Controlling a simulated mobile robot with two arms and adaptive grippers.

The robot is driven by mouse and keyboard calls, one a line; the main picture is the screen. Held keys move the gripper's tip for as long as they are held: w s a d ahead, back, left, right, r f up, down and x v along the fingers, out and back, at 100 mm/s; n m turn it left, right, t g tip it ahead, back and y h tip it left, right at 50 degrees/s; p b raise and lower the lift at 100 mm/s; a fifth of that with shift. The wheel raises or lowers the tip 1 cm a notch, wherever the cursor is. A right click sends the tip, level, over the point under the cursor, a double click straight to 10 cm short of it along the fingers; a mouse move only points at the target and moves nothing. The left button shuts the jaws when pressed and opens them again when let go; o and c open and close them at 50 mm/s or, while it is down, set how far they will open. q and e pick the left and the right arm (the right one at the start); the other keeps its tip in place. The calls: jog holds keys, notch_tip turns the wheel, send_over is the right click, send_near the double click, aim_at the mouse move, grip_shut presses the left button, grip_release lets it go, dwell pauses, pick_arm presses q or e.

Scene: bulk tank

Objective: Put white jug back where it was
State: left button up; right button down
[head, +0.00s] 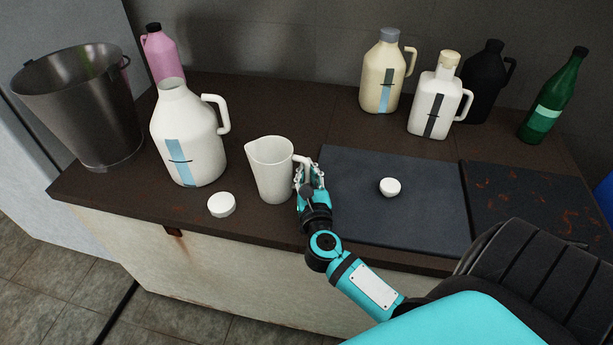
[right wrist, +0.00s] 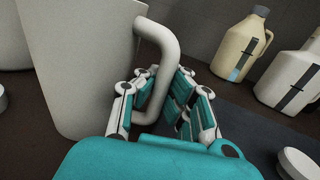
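The white jug (head: 271,170), an open pitcher with a spout and side handle, is upright at the counter's front; I see no clear gap beneath it. My right gripper (head: 310,176) is at its handle, with fingers on both sides. In the right wrist view, the white jug (right wrist: 80,70) fills the left side, and the fingers of my right gripper (right wrist: 166,88) close around the handle and appear to touch it. Part of the handle is hidden by the fingers. My left gripper is not in view.
A large uncapped white bottle (head: 190,135) and a loose white cap (head: 221,204) are left of the jug. A metal bucket (head: 85,110) stands far left. Several bottles stand behind.

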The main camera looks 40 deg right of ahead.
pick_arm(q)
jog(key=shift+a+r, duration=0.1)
pick_arm(e)
jog(key=shift+r, duration=0.15)
jog(key=shift+f, duration=0.25)
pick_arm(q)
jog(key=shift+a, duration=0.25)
pick_arm(e)
jog(key=c, duration=1.5)
grip_release()
jog(key=shift+r, duration=0.15)
